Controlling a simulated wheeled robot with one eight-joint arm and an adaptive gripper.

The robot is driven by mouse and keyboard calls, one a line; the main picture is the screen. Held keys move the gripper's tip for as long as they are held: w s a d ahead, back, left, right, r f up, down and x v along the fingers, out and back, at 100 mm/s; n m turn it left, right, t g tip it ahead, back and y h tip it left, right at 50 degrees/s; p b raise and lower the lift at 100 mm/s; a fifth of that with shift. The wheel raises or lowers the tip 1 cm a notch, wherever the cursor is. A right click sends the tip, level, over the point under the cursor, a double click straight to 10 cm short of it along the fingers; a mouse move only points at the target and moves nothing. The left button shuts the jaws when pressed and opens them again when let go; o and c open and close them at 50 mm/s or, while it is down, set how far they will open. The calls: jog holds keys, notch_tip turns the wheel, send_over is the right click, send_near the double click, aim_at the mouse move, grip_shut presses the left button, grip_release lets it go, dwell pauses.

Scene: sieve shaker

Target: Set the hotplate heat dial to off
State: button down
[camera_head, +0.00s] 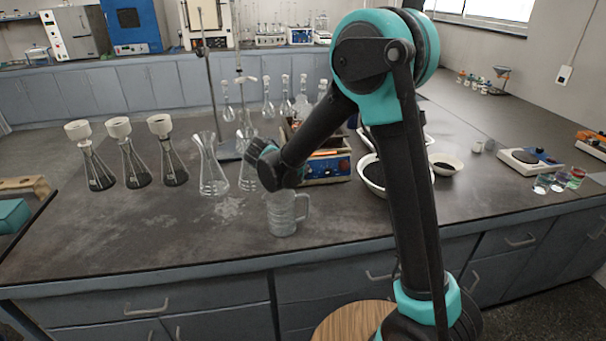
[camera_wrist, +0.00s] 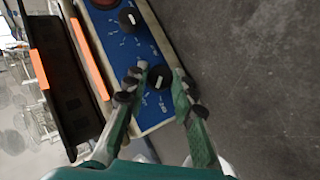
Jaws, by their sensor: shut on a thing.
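The hotplate's blue front panel (camera_head: 330,168) shows in the head view just right of my arm's end, and the panel fills the upper middle of the wrist view (camera_wrist: 146,54). It carries two black dials with white marks and scales. One dial (camera_wrist: 160,76) sits between the fingers of my gripper (camera_wrist: 159,73), one finger on each side. The other dial (camera_wrist: 129,19) is free, farther up in the wrist view. The scale print is too small to read, so I cannot tell which dial is for heat. My arm hides the fingertips in the head view.
A glass mug (camera_head: 283,213) stands at the bench's front edge, below my arm's end. Conical flasks (camera_head: 208,166) stand to the left. A bowl (camera_head: 373,178) is to the right, partly behind my arm. The bench (camera_head: 330,218) between mug and bowl is clear.

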jog(key=shift+s+a+f+n+t+h, duration=0.1)
jog(key=shift+n+t+h, duration=0.5)
jog(key=shift+n+t, duration=0.15)
jog(key=shift+n, duration=0.25)
jog(key=c, duration=1.3)
grip_release()
jog(key=shift+o, duration=0.2)
jog(key=v, duration=1.2)
jog(key=shift+f, duration=0.2)
